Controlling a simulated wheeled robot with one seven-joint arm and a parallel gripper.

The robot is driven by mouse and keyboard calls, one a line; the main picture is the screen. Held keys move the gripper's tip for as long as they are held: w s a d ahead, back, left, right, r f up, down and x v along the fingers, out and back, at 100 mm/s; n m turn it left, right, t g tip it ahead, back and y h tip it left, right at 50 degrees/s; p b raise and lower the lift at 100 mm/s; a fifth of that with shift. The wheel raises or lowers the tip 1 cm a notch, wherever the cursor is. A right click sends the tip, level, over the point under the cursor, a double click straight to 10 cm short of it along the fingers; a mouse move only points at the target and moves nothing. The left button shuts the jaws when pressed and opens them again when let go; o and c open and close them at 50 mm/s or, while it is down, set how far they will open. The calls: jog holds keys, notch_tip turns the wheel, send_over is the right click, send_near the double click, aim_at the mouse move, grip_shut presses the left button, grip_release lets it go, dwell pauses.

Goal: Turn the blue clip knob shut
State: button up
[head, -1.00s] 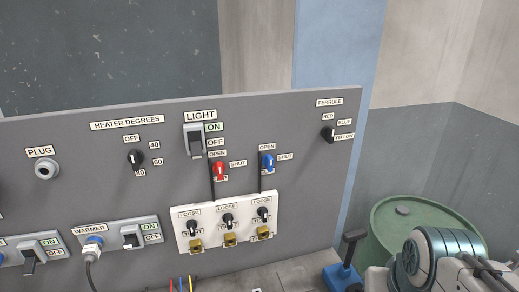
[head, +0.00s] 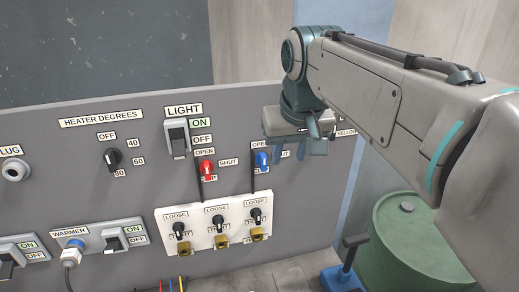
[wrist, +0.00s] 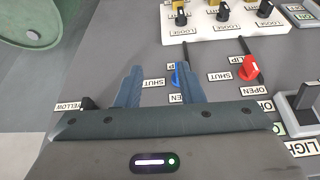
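The blue clip knob (head: 262,160) sits on the grey panel, with an OPEN label above it and a SHUT label to its right. Its handle appears upright, toward OPEN. My gripper (head: 292,148) is in front of the panel just right of the knob and covers part of its SHUT label. In the wrist view, which shows the panel upside down, my gripper (wrist: 160,70) is open with its two fingers apart. The blue knob (wrist: 178,76) shows between the fingers, close to the right one. I cannot tell whether they touch.
A red knob (head: 207,168) with its own OPEN and SHUT labels is left of the blue one. A white plate (head: 199,227) with several black knobs is below. The light switch (head: 177,138) is up left. A green drum (head: 415,240) stands at right.

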send_near(263, 156)
jog(key=v, duration=0.3)
jog(key=shift+n, duration=0.4)
jog(key=p+x, duration=0.1)
jog(key=x, duration=1.2)
jog(key=shift+w+f, duration=0.1)
jog(key=shift+f, duration=0.15)
